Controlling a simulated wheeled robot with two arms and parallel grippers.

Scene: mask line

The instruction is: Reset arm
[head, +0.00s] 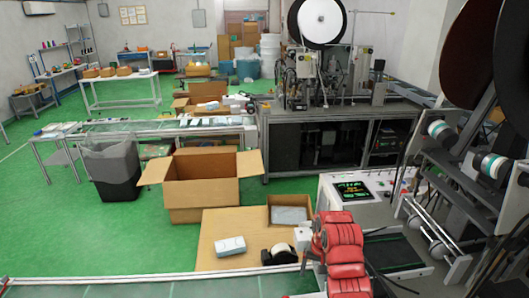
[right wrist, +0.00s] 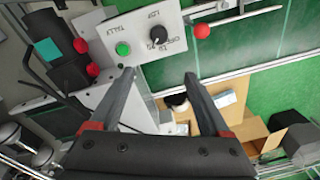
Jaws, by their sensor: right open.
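My right arm, with red segments, comes in at the bottom right of the head view. Its gripper (right wrist: 159,77) shows in the right wrist view with two dark fingers spread wide apart and nothing between them. I cannot tell whether the fingertips touch anything. In the head view the red arm hides part of the machine by the conveyor. My left gripper is in neither view.
A large open carton (head: 202,192) stands on the green floor. A cardboard surface (head: 220,221) holds a white pack (head: 230,246) and a small carton (head: 290,200). A machine with a lit screen (head: 354,190) stands at right. Open floor (head: 90,240) lies at left.

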